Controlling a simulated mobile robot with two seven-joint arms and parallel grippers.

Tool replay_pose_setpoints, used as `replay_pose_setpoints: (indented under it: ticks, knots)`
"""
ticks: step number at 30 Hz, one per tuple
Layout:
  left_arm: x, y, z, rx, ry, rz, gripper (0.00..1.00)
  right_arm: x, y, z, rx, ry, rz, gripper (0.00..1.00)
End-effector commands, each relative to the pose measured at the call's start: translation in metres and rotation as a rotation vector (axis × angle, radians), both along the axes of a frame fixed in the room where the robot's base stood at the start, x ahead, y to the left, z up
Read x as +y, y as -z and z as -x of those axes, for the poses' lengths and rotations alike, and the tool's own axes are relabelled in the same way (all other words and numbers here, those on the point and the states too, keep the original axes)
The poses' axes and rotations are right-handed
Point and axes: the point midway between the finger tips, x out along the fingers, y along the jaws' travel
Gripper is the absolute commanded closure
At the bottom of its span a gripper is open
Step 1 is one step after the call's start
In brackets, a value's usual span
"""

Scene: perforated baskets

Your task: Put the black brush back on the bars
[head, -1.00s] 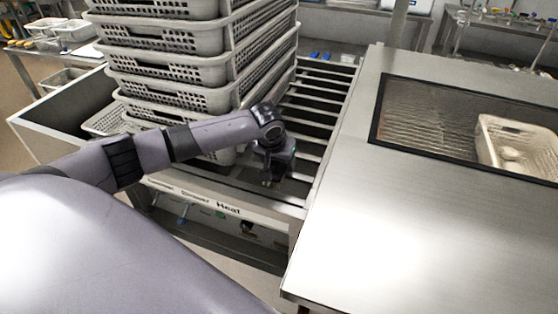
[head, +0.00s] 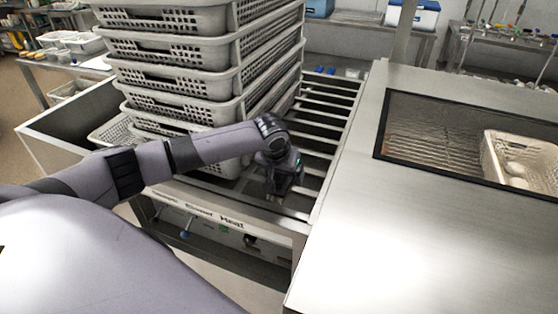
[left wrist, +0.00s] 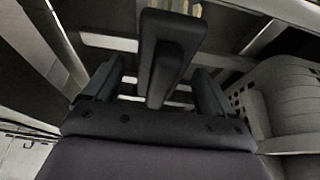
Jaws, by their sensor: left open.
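In the left wrist view a dark, blocky, long-handled object, which looks like the black brush (left wrist: 172,45), stands between the open fingers of my left gripper (left wrist: 158,78). I cannot tell whether the fingers touch it. In the head view my left gripper (head: 283,188) points down over the near end of the metal bars (head: 318,115). The brush cannot be made out there against the dark gripper. Bars also cross behind the brush in the left wrist view. My right gripper is not in view.
A tall stack of grey perforated baskets (head: 185,83) stands close to the left of my gripper. A steel cabinet top (head: 350,215) with a window lies to the right, a pale basket (head: 524,160) behind the glass. A labelled front panel (head: 225,222) runs below the bars.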

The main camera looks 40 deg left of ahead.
Motion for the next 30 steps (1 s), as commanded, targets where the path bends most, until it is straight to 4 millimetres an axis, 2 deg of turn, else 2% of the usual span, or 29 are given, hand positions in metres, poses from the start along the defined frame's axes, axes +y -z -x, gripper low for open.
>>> replay_pose_setpoints:
  ticks: [10, 15, 21, 30]
  knots:
    - [-0.005, -0.062, 0.024, -0.005, 0.0, 0.0, 0.15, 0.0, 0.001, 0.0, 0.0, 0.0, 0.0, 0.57]
    - [-0.008, -0.086, 0.034, -0.004, 0.0, -0.001, 0.15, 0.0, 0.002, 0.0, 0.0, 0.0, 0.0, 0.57]
    - [-0.009, -0.097, 0.039, -0.002, 0.0, -0.001, 0.15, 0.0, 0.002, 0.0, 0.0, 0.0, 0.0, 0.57]
    - [-0.009, -0.098, 0.039, -0.002, -0.001, -0.001, 0.15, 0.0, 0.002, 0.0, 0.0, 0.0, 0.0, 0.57]
